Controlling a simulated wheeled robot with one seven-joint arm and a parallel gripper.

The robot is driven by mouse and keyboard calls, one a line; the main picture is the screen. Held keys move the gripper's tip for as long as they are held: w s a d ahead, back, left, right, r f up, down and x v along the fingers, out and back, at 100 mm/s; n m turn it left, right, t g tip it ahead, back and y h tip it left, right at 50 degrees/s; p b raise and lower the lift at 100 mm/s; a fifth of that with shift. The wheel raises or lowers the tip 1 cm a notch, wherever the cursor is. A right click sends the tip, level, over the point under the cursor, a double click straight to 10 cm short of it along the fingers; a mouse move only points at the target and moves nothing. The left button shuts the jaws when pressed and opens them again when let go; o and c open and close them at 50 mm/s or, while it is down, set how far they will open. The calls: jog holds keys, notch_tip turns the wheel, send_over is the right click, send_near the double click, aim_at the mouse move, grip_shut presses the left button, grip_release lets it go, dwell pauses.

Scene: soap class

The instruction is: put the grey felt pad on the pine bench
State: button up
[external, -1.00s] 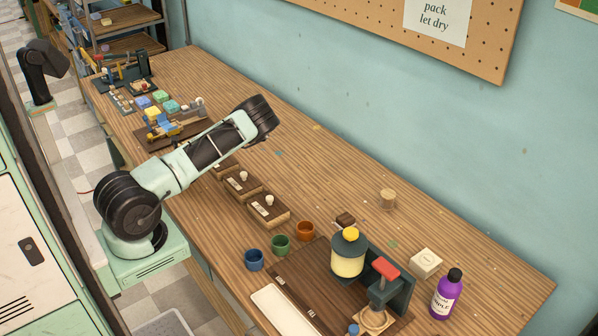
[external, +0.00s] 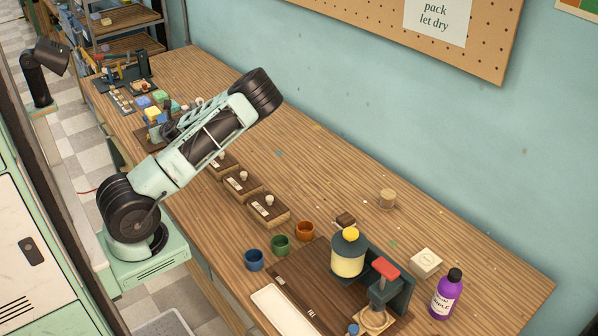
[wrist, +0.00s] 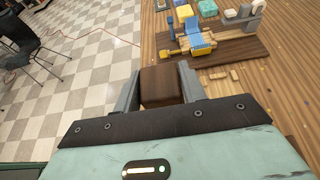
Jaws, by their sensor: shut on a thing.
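In the wrist view my gripper (wrist: 160,80) is shut on a dark brown wooden-looking block (wrist: 161,88), which sits between its two grey fingers. In the external view my arm hides the fingers and the block. The pine bench (external: 330,165) is the long wood-grained worktop along the wall; part of it shows in the wrist view (wrist: 285,85). I cannot pick out a grey felt pad with certainty. A flat dark grey piece (external: 120,101) with small items on it lies at the bench's far left end.
A brown board (wrist: 225,52) with a blue and yellow device lies ahead of my gripper. Coloured blocks (external: 160,97) stand beyond it. Wooden trays (external: 242,184), cups (external: 280,244), a press (external: 385,285) and a purple bottle (external: 447,294) stand nearer. The bench's wall side is mostly clear.

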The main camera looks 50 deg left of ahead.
jog(key=w+d+m+t+h, duration=0.1)
jog(key=w+d+m+t, duration=0.2)
jog(key=w, duration=0.4)
jog(key=w+d+f+m+t, duration=0.1)
jog(key=w+d+m+t, duration=0.1)
jog(key=w+d, duration=0.45)
jog(key=w+d+m+t+h, duration=0.1)
jog(key=w+d+m+t, duration=0.15)
jog(key=w, duration=0.65)
jog(key=w+d+m+t+h, duration=0.25)
jog(key=w+d, duration=0.35)
jog(key=d, duration=0.3)
jog(key=w+d+m+t+h, duration=0.25)
jog(key=w+d, duration=0.35)
jog(key=d, duration=0.3)
jog(key=m+h+p, duration=0.2)
jog(key=m+h, duration=0.8)
jog(key=h, duration=0.1)
send_over(392, 236)
notch_tip(392, 236, down, 9)
jog(key=shift+w+f, duration=0.1)
jog(key=shift+f+p, duration=0.4)
jog(key=shift+f, duration=1.6)
